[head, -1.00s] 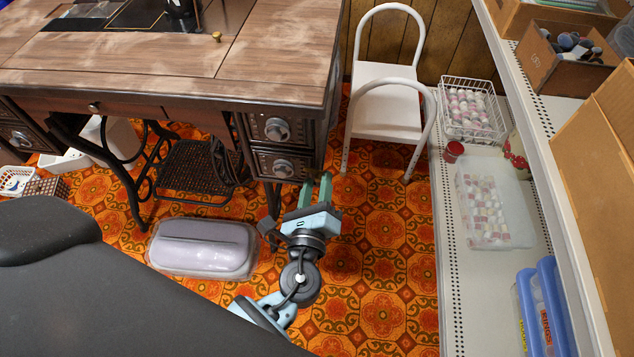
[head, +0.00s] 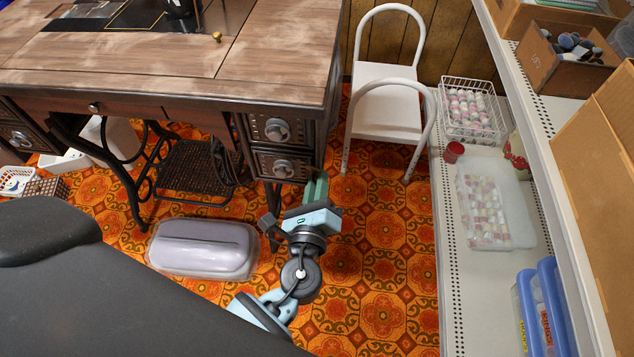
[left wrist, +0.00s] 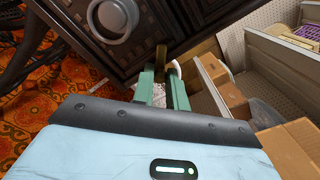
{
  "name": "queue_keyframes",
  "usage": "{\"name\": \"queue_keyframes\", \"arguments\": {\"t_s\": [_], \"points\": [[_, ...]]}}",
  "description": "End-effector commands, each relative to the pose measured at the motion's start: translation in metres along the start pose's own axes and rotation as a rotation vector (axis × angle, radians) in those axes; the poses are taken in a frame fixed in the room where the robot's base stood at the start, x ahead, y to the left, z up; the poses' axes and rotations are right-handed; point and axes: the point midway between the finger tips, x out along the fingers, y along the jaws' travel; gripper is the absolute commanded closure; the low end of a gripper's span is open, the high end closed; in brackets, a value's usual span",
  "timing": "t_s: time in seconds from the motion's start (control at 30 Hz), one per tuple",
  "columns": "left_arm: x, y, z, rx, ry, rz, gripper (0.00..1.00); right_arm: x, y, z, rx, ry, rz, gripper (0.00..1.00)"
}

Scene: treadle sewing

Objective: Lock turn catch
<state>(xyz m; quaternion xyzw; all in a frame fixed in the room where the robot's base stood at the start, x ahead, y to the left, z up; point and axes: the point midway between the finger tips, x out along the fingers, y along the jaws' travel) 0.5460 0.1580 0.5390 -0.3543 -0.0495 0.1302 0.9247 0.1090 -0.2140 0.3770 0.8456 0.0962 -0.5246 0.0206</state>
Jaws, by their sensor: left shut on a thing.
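My left gripper (head: 315,187) reaches up to the right-hand drawer stack (head: 278,166) of the sewing table, by its lower right corner. In the left wrist view its green fingers (left wrist: 163,82) are shut on a small brass-coloured piece at the cabinet's side, which looks like the turn catch (left wrist: 161,56). Most of the catch is hidden between the fingers, and its turn position is hard to tell. In the head view the fingers hide the catch. My right gripper is not in view.
The sewing table (head: 280,60) stands close above the gripper. A lidded clear box (head: 203,249) lies on the patterned floor to the left. A white step chair (head: 386,100) stands behind. A shelf unit (head: 455,290) with boxes and trays runs along the right.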

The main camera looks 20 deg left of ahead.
Motion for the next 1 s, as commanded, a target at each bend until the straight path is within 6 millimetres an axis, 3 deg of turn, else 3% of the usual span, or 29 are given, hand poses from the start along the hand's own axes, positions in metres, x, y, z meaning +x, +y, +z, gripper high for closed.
{"name": "queue_keyframes", "arguments": {"t_s": [0.4,0.97,1.0], "points": [[0.000,0.000,0.001,0.000,-0.002,0.000,1.00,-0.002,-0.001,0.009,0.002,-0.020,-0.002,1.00],[0.000,0.000,0.001,0.000,-0.003,0.000,1.00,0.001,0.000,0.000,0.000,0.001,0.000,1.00],[0.000,0.000,0.001,0.000,-0.003,0.000,0.80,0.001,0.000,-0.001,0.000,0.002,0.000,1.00]]}}
